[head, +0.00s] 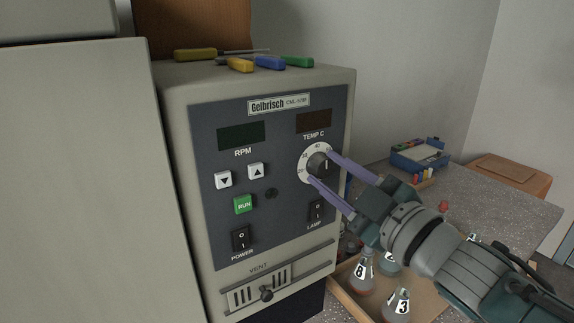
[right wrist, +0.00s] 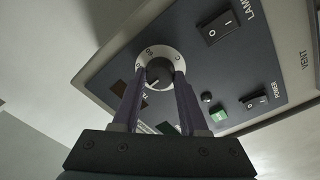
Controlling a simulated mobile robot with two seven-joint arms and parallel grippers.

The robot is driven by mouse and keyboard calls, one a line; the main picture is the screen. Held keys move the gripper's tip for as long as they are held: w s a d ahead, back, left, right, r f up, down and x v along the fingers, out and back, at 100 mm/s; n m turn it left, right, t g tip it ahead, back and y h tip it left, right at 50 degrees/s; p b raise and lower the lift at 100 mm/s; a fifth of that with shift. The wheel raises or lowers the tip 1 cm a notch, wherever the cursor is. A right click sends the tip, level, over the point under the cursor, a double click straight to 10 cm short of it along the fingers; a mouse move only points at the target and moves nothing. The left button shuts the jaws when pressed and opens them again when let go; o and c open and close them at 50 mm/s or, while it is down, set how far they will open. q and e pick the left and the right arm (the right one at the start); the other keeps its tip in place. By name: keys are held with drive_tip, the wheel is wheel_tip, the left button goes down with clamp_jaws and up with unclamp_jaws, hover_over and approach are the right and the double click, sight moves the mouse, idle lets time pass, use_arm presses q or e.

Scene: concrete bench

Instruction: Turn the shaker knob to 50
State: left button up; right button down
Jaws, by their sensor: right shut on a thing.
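The shaker's control panel (head: 290,222) faces me in the head view. Its dark round knob (head: 317,163) sits on a white numbered dial (head: 306,158) under the TEMP C display. My right gripper (head: 320,166) reaches in from the right, its two purple fingers shut on the knob, one on each side. In the right wrist view the knob (right wrist: 159,72) lies between the fingertips. A pale mark shows on the knob there, but I cannot tell which number it points to. The fingers hide part of the dial. My left gripper is not in view.
The RPM and TEMP C displays look dark. A green RUN button (head: 243,204), POWER switch (head: 241,239) and LAMP switch (head: 316,211) are nearby. Screwdrivers (head: 240,64) lie on top of the shaker. Numbered flasks (head: 396,303) stand in a wooden tray below my right arm.

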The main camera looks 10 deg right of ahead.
drive_tip(key=m, duration=0.4)
drive_tip(key=shift+p, duration=0.3)
drive_tip(key=m, duration=0.3)
drive_tip(key=shift+m+h+p, duration=0.3)
drive_tip(key=shift+m+h, duration=0.1)
drive_tip(key=shift+m, duration=1.9)
drive_tip(key=shift+c, duration=2.2)
unclamp_jaws()
drive_tip(key=shift+s, duration=0.15)
